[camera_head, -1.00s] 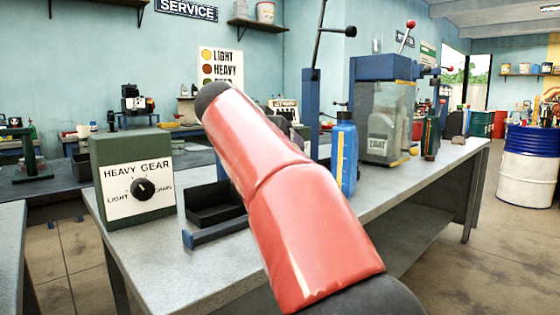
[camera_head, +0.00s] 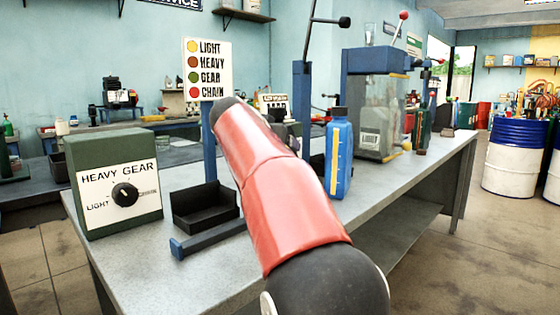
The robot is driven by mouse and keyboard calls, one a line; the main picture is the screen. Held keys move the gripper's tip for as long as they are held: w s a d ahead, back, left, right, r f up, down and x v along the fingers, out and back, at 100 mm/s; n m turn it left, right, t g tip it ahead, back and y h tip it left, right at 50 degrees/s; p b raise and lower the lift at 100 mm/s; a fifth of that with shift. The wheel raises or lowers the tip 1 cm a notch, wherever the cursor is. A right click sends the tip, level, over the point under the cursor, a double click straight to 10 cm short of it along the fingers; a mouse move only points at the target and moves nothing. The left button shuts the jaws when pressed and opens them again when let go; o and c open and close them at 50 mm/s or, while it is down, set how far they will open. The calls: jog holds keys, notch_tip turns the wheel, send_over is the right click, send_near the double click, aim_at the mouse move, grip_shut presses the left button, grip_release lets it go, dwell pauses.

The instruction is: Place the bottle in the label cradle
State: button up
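A blue bottle (camera_head: 339,160) with a yellow vertical strip and a dark cap stands upright on the grey workbench (camera_head: 345,215), to the right of my red arm. A black open tray (camera_head: 205,217) with a blue bar (camera_head: 208,240) in front sits on the bench left of my arm. It may be the label cradle, but I cannot tell for sure. My arm crosses the middle of the view and covers the bench between tray and bottle. My gripper cannot be made out; it seems hidden behind the arm.
A green box with a dial (camera_head: 115,180) stands left of the tray. A sign of oil names (camera_head: 208,69) rises on a blue post behind it. A blue-framed clear tank (camera_head: 380,110) marked LIGHT stands behind the bottle. The bench's right front is clear. Blue-and-white drums (camera_head: 513,160) stand right.

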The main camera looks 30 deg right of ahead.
grip_shut()
dwell(0.5)
jog(key=shift+r, duration=0.15)
